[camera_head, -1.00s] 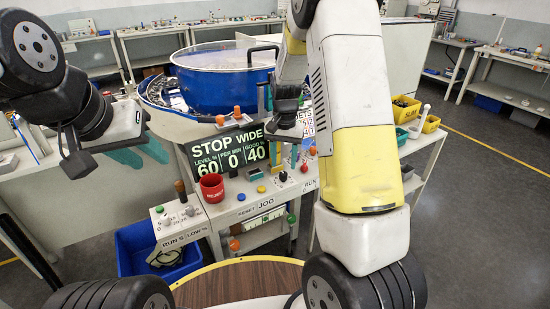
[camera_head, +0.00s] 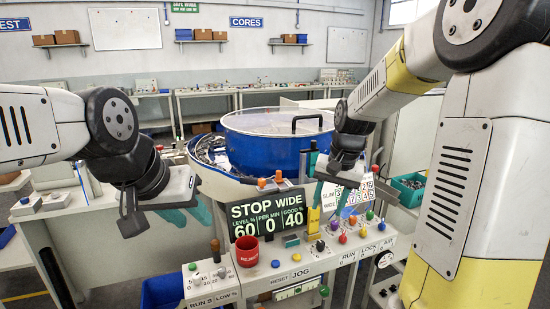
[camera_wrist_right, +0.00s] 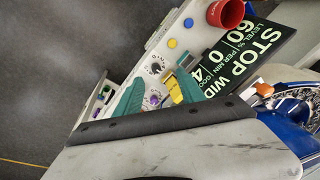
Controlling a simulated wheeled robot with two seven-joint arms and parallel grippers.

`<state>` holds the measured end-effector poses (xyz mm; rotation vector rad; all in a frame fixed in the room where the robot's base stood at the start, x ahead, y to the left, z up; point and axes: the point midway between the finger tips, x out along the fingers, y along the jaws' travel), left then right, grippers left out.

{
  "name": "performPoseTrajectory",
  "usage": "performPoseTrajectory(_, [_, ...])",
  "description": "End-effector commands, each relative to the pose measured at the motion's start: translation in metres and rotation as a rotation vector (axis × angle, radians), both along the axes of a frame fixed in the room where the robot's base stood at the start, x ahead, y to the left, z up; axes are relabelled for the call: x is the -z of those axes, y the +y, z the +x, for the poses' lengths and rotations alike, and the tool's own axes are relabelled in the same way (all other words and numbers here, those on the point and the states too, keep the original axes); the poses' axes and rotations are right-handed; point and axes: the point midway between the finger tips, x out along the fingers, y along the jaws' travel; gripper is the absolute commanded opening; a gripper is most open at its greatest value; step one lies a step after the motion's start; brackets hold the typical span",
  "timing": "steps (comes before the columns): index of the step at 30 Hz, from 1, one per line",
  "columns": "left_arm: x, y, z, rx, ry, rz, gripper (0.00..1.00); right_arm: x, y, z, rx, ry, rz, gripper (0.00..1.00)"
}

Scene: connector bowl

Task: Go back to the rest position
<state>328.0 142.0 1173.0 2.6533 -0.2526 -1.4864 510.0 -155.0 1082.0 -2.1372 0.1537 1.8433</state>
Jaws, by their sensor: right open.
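My left gripper (camera_head: 188,216) hangs at the left in the head view, over a pale surface beside the console. Its two teal fingers look apart, with nothing visible between them. My right gripper (camera_head: 328,196) is in front of the blue bowl (camera_head: 265,145), above the console (camera_head: 340,250). In the right wrist view its teal fingers (camera_wrist_right: 158,82) are apart. A yellow upright piece (camera_wrist_right: 172,90) shows between them there; it also shows in the head view (camera_head: 313,221). I cannot tell whether it touches a finger.
A black display sign (camera_head: 265,217), a red cup (camera_head: 247,251) and several coloured knobs stand on the console close by. A teal bin (camera_head: 408,190) is to the right. Shelves and benches line the far wall, well clear of the arms.

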Motion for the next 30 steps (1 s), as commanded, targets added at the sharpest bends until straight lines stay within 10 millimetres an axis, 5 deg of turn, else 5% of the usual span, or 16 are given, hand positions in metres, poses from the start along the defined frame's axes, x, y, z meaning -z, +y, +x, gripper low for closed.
performPoseTrajectory(6, [0.000, 0.000, 0.000, 0.000, 0.000, 0.000, 0.36, -0.060, 0.005, -0.070, -0.122, -0.168, 0.031, 0.46])
performPoseTrajectory(15, [0.000, 0.000, 0.000, 0.000, 0.000, 0.000, 0.36, -0.090, 0.010, -0.156, -0.269, -0.367, -0.015, 0.46])
performPoseTrajectory(21, [0.000, 0.000, 0.000, 0.000, 0.000, 0.000, 0.36, -0.091, 0.012, -0.180, -0.312, -0.423, -0.045, 0.46])
performPoseTrajectory(30, [0.000, 0.000, 0.000, 0.000, 0.000, 0.000, 0.36, -0.091, 0.012, -0.182, -0.317, -0.428, -0.048, 0.46])
